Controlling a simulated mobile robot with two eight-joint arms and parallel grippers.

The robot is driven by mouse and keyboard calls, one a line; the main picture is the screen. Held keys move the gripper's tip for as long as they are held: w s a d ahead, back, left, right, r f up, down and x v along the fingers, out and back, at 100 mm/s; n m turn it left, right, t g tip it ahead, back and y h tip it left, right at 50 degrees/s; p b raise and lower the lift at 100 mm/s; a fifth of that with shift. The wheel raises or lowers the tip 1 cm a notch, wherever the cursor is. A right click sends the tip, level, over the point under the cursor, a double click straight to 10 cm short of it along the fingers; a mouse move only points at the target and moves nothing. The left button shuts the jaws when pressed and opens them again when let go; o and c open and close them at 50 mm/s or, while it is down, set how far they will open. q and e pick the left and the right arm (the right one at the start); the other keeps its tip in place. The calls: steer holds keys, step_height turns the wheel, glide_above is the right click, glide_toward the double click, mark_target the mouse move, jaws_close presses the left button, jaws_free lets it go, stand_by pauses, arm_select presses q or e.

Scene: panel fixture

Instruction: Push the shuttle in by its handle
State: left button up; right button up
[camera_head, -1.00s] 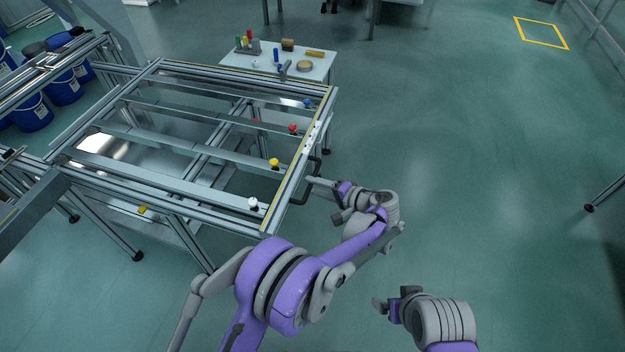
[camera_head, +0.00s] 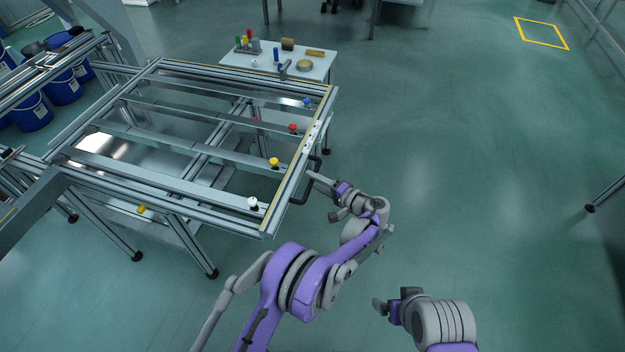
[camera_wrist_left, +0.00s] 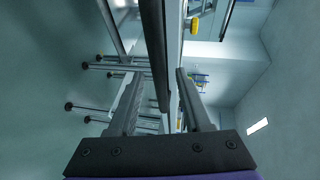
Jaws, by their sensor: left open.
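The shuttle's end rail (camera_head: 291,190) runs along the right side of the metal frame, with a black bow handle (camera_head: 303,200) on its outer face. My left gripper (camera_head: 312,176) is at the handle from the right, at about its middle. In the left wrist view my left gripper (camera_wrist_left: 160,103) has its fingers apart, with the dark handle bar (camera_wrist_left: 155,50) running between them; I cannot tell whether either finger touches it. My right gripper (camera_head: 383,306) hangs over the floor at lower right, away from the frame; its jaw state is unclear.
White (camera_head: 253,203), yellow (camera_head: 274,162), red (camera_head: 293,128) and blue (camera_head: 307,103) knobs sit along the frame's right side. A small white table (camera_head: 240,60) with tools stands behind. Blue buckets (camera_head: 32,113) are at left.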

arm_select(q)
steer(key=shift+w+a+f, duration=0.1)
steer(key=shift+w+a, duration=0.3)
steer(key=shift+a, duration=0.1)
jaws_close()
stand_by(1.2)
